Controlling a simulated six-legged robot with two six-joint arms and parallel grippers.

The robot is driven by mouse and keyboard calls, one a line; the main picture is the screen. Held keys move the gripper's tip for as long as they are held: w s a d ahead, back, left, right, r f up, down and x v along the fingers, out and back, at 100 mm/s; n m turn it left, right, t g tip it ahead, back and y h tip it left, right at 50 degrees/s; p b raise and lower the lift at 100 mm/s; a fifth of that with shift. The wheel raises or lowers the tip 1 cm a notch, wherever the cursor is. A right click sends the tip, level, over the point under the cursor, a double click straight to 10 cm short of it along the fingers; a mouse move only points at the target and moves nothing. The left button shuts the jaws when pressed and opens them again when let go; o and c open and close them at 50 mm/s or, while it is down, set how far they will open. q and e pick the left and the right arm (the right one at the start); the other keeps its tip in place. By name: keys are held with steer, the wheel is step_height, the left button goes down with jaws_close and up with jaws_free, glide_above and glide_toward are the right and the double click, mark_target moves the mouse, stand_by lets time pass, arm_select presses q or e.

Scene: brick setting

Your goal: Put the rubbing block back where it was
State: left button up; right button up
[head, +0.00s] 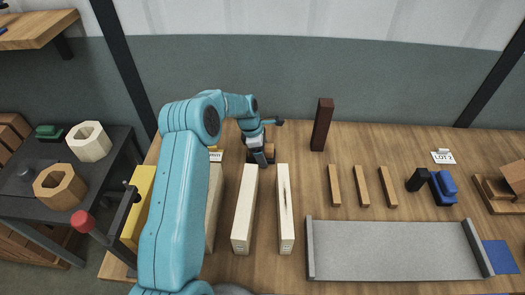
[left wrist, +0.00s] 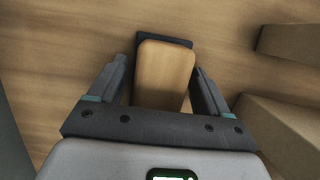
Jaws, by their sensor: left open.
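The rubbing block, a wooden block with a dark base, shows in the left wrist view (left wrist: 165,75). It lies on the wooden bench (head: 305,205). My left gripper (left wrist: 161,75) is open, with one finger on each side of the block. The fingers look apart from its sides. In the head view my left gripper (head: 261,158) points down at the back of the bench and largely hides the block (head: 253,157). My right gripper is not in view.
Long cream bars (head: 245,208) lie in front of the gripper. A dark upright block (head: 322,124) stands to its right. Farther right are thin wooden strips (head: 361,186), a grey tray (head: 395,250), and a blue block (head: 443,188). A dark side table (head: 105,170) stands at left.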

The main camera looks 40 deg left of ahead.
arm_select(q)
steer(key=p+v, duration=0.9)
steer(key=v, duration=0.7)
steer(key=shift+a+r, duration=0.3)
steer(key=shift+r, duration=0.05)
steer(key=shift+s, duration=0.1)
